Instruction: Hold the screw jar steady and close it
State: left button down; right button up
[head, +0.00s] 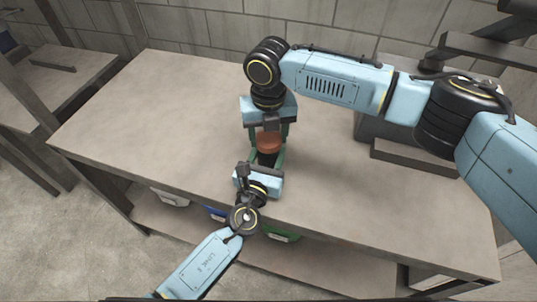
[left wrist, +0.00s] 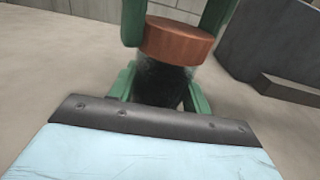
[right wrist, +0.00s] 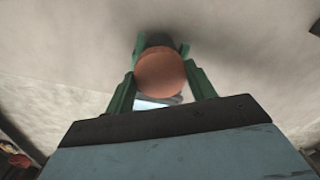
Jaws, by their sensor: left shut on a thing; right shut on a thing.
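The screw jar has a dark body (left wrist: 160,82) and a copper-brown lid (head: 268,141). It stands upright on the table, and the lid sits on top of the body. My left gripper (head: 266,157) comes from the front, low down, with its green fingers shut on the jar's body. My right gripper (head: 268,137) comes from above, with its green fingers on both sides of the lid, shut on it. The lid also shows in the left wrist view (left wrist: 178,40) and, from above, in the right wrist view (right wrist: 160,73). The threads are hidden, so I cannot tell how tight the lid is.
The wide beige table (head: 150,125) is clear around the jar. A grey box-like object (head: 372,122) stands at the right rear, with a lower dark ledge (head: 412,160) in front. Bins, one of them green (head: 281,234), sit on the shelf below the front edge.

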jog(key=m, duration=2.8)
jog(key=shift+m, duration=0.3)
jog(key=m, duration=0.4)
jog(key=shift+a+f+m, duration=0.1)
jog(key=shift+m, duration=0.2)
jog(key=m, duration=0.4)
jog(key=shift+m, duration=0.3)
jog(key=m, duration=0.6)
jog(key=o, duration=1.1)
